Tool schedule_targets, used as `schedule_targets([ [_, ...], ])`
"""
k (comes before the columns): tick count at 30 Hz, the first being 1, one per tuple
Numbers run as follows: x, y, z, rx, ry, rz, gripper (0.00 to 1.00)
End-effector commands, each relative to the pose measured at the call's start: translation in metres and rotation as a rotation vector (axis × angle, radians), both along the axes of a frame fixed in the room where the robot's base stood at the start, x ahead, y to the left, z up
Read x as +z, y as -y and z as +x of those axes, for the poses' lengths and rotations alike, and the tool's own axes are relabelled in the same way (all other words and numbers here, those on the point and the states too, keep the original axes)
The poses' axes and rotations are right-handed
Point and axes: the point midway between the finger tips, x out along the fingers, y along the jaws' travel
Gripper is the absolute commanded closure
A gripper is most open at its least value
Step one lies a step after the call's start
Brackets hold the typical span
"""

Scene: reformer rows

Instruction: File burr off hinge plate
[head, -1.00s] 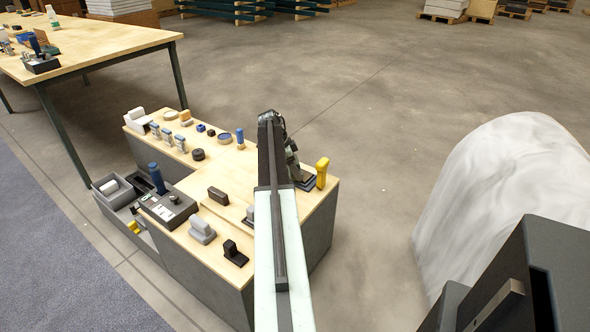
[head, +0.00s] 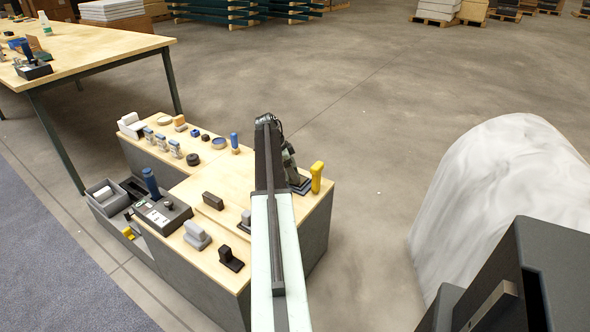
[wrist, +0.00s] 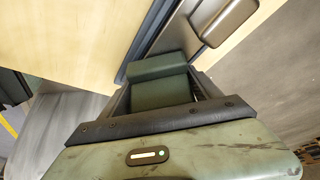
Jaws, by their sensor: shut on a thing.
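My gripper (wrist: 160,95) is shut on a green block-like piece (wrist: 160,88), seen between its fingers in the wrist view. I cannot tell whether this piece is the file's handle. Above it lies a flat grey metal surface (wrist: 172,42) with a dark edge, and a brown-grey rounded block (wrist: 226,18) sits on it. I cannot clearly make out the hinge plate or its burr. In the head view, my arm reaches over the bench's right part, next to a dark base (head: 302,188) and an upright yellow piece (head: 317,176). My arm hides the gripper's contact there.
The wooden bench top (head: 185,237) carries a dark box (head: 163,215) with a blue handle, grey and black blocks, and several small blue and orange items. Grey bins (head: 107,196) stand at its left. A white wrapped mass (head: 490,200) stands right; floor between is clear.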

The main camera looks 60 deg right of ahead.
Motion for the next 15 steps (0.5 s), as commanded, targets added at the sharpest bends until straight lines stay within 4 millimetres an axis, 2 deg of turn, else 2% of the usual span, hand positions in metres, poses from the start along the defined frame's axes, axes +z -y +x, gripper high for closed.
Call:
schedule_targets([
  [1,0.000,-0.008,0.001,0.002,0.000,0.001,0.60],
  [5,0.001,-0.017,0.002,0.001,0.001,0.001,0.60],
  [12,-0.003,-0.017,0.003,0.000,0.000,0.000,0.60],
  [13,-0.003,-0.017,0.003,0.000,0.000,0.000,0.60],
  [14,-0.002,-0.017,0.003,0.000,0.001,0.001,0.66],
  [15,-0.002,-0.016,0.003,0.000,0.001,0.001,0.66],
])
